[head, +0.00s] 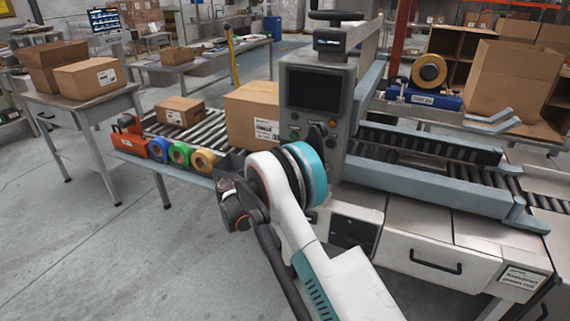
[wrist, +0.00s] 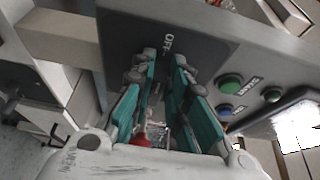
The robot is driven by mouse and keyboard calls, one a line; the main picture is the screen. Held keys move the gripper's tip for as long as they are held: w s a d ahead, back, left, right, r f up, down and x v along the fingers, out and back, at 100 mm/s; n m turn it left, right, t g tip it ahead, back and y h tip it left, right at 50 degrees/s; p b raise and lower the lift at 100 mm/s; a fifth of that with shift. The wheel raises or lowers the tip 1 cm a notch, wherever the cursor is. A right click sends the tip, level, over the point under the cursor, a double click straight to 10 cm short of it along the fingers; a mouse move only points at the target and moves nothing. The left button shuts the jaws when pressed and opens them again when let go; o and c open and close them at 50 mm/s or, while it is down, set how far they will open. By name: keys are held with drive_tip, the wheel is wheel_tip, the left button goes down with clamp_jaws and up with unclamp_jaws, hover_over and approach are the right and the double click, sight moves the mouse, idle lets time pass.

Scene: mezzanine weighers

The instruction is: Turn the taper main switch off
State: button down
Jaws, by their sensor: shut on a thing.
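The taper's control housing (head: 352,100) stands right of centre in the head view, with a dark screen and small buttons. In the wrist view a dark switch plate (wrist: 118,35) carries the word OFF above the fingertips. My gripper (wrist: 165,65) has its teal-padded fingers pointing at this plate, just below that word. It is shut on the main switch, whose handle is mostly hidden between the fingers, so its turn angle cannot be told. A small red part (wrist: 142,140) shows between the finger bases. In the head view my arm hides the fingers and the switch.
In the wrist view a green button (wrist: 230,84) and a blue button (wrist: 225,110) sit right of the fingers. In the head view a carton (head: 253,115) stands on the rollers left of the housing, with tape rolls (head: 180,153) along the conveyor's near edge.

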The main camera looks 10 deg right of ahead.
idle(0.4)
drive_tip(key=c, duration=1.6)
unclamp_jaws()
drive_tip(key=shift+o, duration=0.2)
drive_tip(key=shift+a, duration=0.1)
drive_tip(key=v, duration=1.2)
drive_tip(key=shift+f, duration=0.15)
